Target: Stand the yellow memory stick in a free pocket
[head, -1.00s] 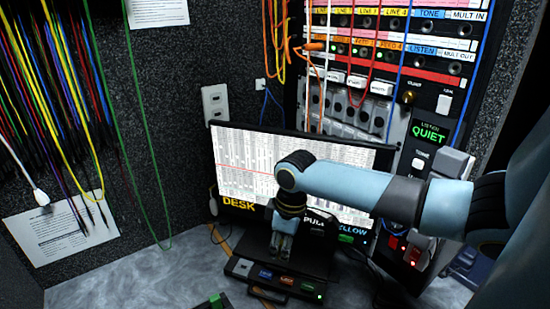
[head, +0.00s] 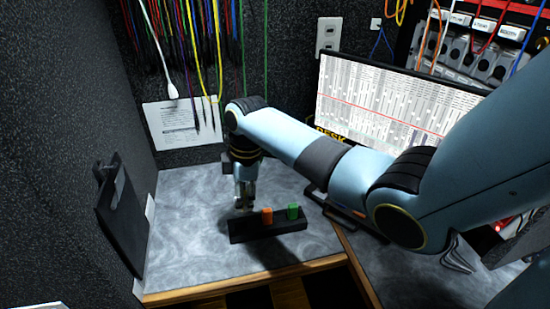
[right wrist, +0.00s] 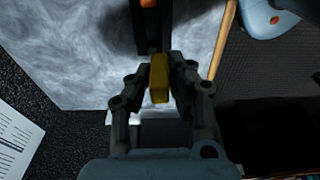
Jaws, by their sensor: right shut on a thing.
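The yellow memory stick (right wrist: 159,78) shows in the right wrist view, between the two fingers of my right gripper (right wrist: 160,68), which is shut on it. In the head view my right gripper (head: 244,203) points down at the left end of a black pocket block (head: 268,230). I cannot make out the yellow stick in the head view. An orange stick (head: 267,215) and a green stick (head: 293,211) stand in the block, to the right of the gripper. In the right wrist view the block (right wrist: 149,35) lies just beyond the yellow stick. My left gripper is not in view.
The grey desk top (head: 190,240) is clear left of the block. A black wall holder (head: 122,215) hangs at the left. A monitor (head: 390,105) stands behind my right arm at the right. The desk's wooden front edge (head: 230,283) runs below the block.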

